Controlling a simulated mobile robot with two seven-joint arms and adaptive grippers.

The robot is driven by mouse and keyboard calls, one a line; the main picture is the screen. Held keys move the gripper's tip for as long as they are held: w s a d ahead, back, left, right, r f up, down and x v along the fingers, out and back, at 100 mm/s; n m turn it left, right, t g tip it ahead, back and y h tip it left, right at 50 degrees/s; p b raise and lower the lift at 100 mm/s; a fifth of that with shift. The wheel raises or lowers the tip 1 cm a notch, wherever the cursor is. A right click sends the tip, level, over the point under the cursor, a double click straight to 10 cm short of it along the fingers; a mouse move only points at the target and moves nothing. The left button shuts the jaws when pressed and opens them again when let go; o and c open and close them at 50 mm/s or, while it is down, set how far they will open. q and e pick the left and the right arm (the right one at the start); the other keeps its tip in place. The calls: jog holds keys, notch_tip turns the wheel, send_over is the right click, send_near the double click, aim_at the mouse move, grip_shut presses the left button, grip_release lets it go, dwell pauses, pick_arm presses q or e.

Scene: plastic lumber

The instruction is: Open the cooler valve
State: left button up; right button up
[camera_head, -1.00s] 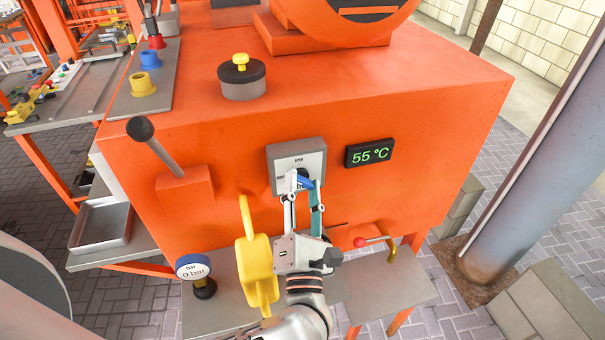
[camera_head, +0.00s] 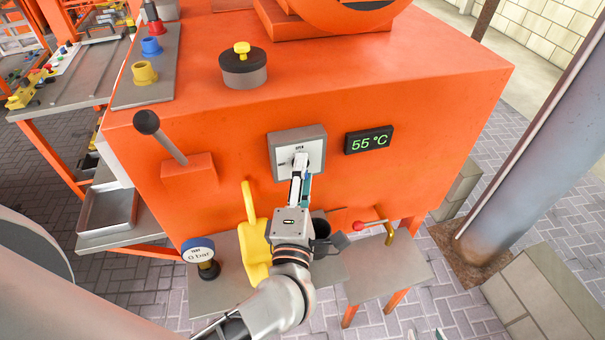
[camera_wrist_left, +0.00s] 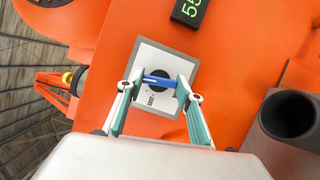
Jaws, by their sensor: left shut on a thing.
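The cooler valve is a dial on a square grey and white panel (camera_head: 284,148) on the front of the orange machine. Its "OPEN" mark is at the top in the head view. In the left wrist view the panel (camera_wrist_left: 178,63) shows turned, with a dark round hub and a blue handle (camera_wrist_left: 158,80). My left gripper (camera_head: 301,162) is at the dial, shut on the blue handle, with a fingertip at each side (camera_wrist_left: 160,86). In the head view the fingers hide the handle. Only a small pale piece that may be my right gripper (camera_head: 438,334) shows at the bottom edge; its jaws are unclear.
A display (camera_head: 369,139) reading 55 °C is right of the panel. A lever with a black ball (camera_head: 147,122) sticks out to the left. A yellow handle (camera_head: 254,245), a gauge (camera_head: 198,250) and a red-tipped lever (camera_head: 367,224) are below.

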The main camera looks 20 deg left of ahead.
pick_arm(q)
jog(key=shift+r, duration=0.15)
pick_arm(e)
jog(key=shift+d, duration=0.35)
pick_arm(q)
jog(key=o, duration=1.1)
jog(key=shift+w, duration=0.1)
pick_arm(e)
jog(key=shift+f, duration=0.1)
pick_arm(q)
jog(key=v, duration=1.2)
pick_arm(e)
jog(key=shift+a, duration=0.15)
